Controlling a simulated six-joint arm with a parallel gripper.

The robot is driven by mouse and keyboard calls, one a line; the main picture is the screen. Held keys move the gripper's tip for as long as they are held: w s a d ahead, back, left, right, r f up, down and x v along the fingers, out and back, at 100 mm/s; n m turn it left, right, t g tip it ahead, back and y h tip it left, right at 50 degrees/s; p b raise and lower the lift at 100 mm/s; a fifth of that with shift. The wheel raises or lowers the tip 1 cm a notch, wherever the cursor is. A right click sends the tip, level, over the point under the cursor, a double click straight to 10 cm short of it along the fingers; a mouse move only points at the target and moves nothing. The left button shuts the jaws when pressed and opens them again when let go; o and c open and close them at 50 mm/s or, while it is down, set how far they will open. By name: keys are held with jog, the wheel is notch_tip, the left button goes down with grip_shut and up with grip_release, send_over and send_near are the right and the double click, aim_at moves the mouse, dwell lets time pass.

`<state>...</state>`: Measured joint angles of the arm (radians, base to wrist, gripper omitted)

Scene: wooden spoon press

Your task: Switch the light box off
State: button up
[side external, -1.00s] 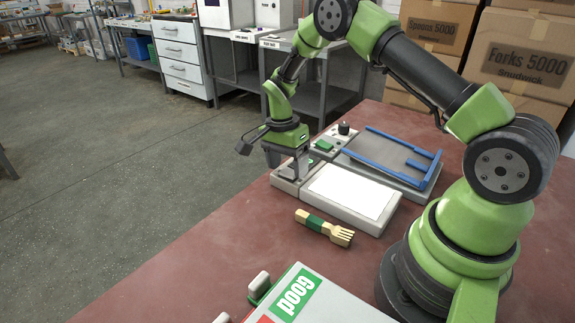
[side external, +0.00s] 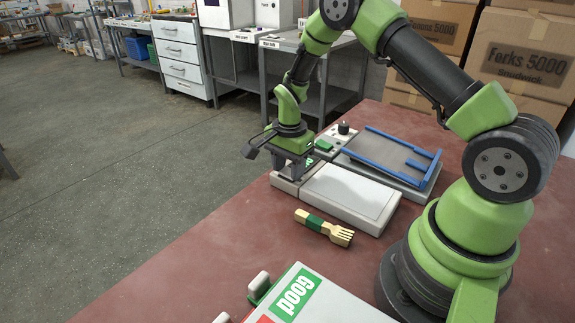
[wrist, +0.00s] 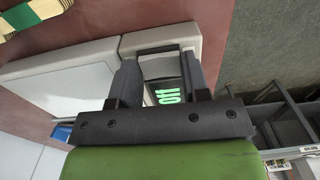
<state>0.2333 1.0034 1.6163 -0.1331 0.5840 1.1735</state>
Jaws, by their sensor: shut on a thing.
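The light box (side external: 352,192) lies on the red-brown table, its panel dull grey-white and unlit. It also shows in the wrist view (wrist: 60,85). At its end is a pale switch housing (wrist: 140,38), with a green "off" label (wrist: 168,96) on a dark face between my fingers. My gripper (side external: 291,175) is down at this switch end, pointing downward. In the wrist view my gripper (wrist: 160,64) has one finger on each side of the switch part and is shut on it. The fingers and gripper body hide part of the switch.
A box labelled "Good" (side external: 300,295) is at the front. The table's left edge is close to my gripper.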

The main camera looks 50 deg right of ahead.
jog(key=shift+s+t, duration=0.15)
jog(key=shift+t, duration=0.45)
jog(key=o, duration=0.9)
jog(key=r, duration=0.3)
jog(key=s+r, duration=0.1)
jog(key=r, duration=0.5)
jog(key=shift+s+r, duration=0.2)
jog(key=shift+r, duration=0.2)
